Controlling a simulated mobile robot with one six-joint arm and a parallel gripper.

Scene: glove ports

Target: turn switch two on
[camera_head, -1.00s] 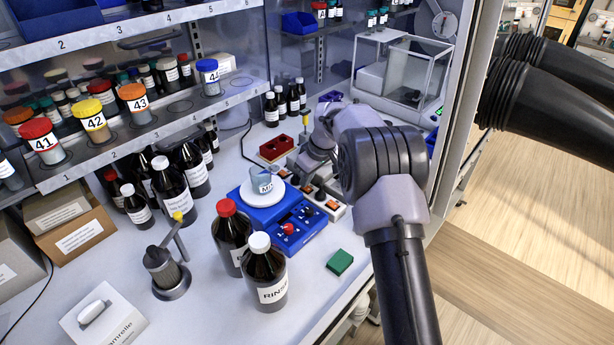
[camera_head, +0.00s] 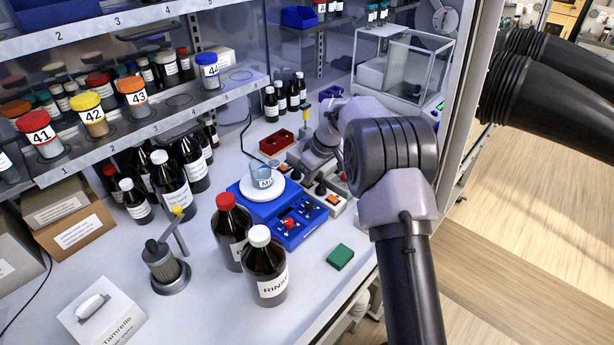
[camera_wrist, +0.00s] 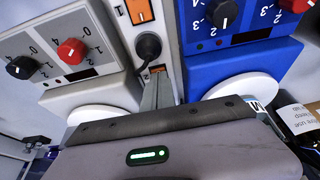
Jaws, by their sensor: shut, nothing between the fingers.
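In the wrist view a pale power strip runs between two hotplates, with an orange rocker switch (camera_wrist: 139,11) at the top and a second orange switch (camera_wrist: 157,69) partly hidden at my fingertips. A black plug (camera_wrist: 148,45) sits between them. My gripper (camera_wrist: 162,80) is shut and empty, its tips over or against the lower switch; I cannot tell if they touch. In the head view the strip's orange switch (camera_head: 333,199) shows beside the blue hotplate, and my arm hides part of the strip.
A blue hotplate (camera_head: 297,233) carries a beaker (camera_head: 264,177). A red block (camera_head: 276,143) is behind the strip. Two brown bottles (camera_head: 265,278) and a green block (camera_head: 340,257) stand in front. A glass balance enclosure (camera_head: 417,70) is at the back right.

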